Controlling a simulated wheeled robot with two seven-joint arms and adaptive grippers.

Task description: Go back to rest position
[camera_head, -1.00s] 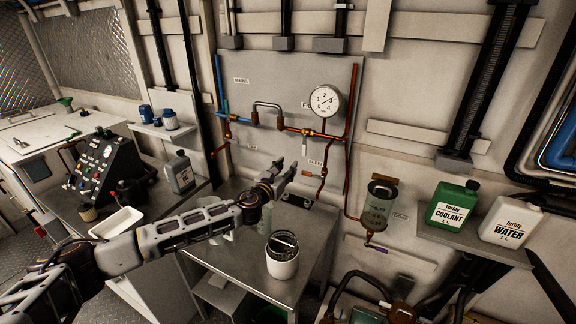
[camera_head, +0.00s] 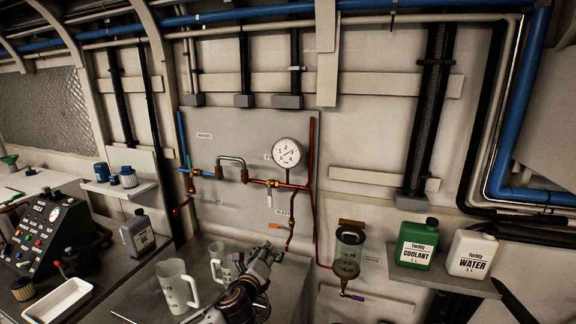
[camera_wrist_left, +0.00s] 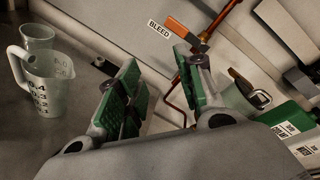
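My left gripper (camera_head: 266,252) is low in the middle of the head view, over the metal bench (camera_head: 140,290) in front of the wall panel. In the left wrist view my left gripper (camera_wrist_left: 158,82) has its two green-padded fingers spread wide apart. Only the background shows between them, so it is open and empty. My right gripper shows in neither view.
Two measuring jugs (camera_head: 176,287) stand left of the gripper. Behind it are the pressure gauge (camera_head: 287,153) and copper pipes (camera_head: 293,185). A coolant can (camera_head: 416,247) and water can (camera_head: 472,254) stand on a right shelf. A control box (camera_head: 43,238) is at left.

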